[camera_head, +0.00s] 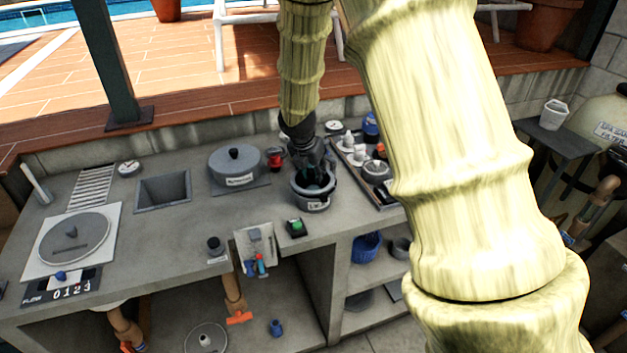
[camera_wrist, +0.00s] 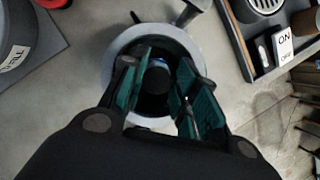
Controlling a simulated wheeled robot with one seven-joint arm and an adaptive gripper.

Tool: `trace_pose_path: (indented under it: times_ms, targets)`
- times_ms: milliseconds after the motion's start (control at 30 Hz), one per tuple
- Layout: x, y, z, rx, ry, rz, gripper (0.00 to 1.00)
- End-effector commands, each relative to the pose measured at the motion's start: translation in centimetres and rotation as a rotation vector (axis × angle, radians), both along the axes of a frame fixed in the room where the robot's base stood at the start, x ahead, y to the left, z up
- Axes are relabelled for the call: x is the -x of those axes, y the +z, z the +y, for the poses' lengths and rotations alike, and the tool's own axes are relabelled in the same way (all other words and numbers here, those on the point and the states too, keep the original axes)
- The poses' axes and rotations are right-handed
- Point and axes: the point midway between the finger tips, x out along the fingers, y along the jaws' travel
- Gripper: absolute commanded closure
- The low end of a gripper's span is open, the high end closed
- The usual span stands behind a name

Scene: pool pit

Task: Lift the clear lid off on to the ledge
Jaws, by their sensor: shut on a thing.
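A grey round housing (camera_head: 312,201) with a pale label stands on the counter, below my gripper. In the wrist view its pale rim (camera_wrist: 117,63) circles a dark middle with a bit of blue. My gripper (camera_head: 316,183) points down over its mouth, with teal-padded fingers (camera_wrist: 158,95) on either side of a dark round knob (camera_wrist: 154,80). The knob appears to belong to the clear lid, and my gripper is shut on it. The lid's clear part is hard to make out, and I cannot tell whether it is seated or raised. A raised wooden ledge (camera_head: 215,112) runs behind the counter.
A large grey lidded pot (camera_head: 235,166) stands left of the housing. A tray (camera_head: 388,197) of small items is close on the right. A red-and-black item (camera_head: 274,158) is behind. A green-button box (camera_head: 296,228) is in front. My arm hides much of the right side.

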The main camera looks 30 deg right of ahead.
Motion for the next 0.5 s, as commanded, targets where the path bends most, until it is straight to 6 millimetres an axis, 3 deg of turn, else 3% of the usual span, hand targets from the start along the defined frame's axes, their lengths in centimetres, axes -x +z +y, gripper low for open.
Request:
trace_pose_path:
  times_ms: [33,200,500]
  targets:
    - [0.8,-1.2,0.2,-0.006,-0.003,0.019,0.97]
    - [0.8,-1.1,0.2,-0.006,-0.003,0.019,0.98]
    - [0.7,1.0,0.1,-0.006,-0.005,0.014,1.00]
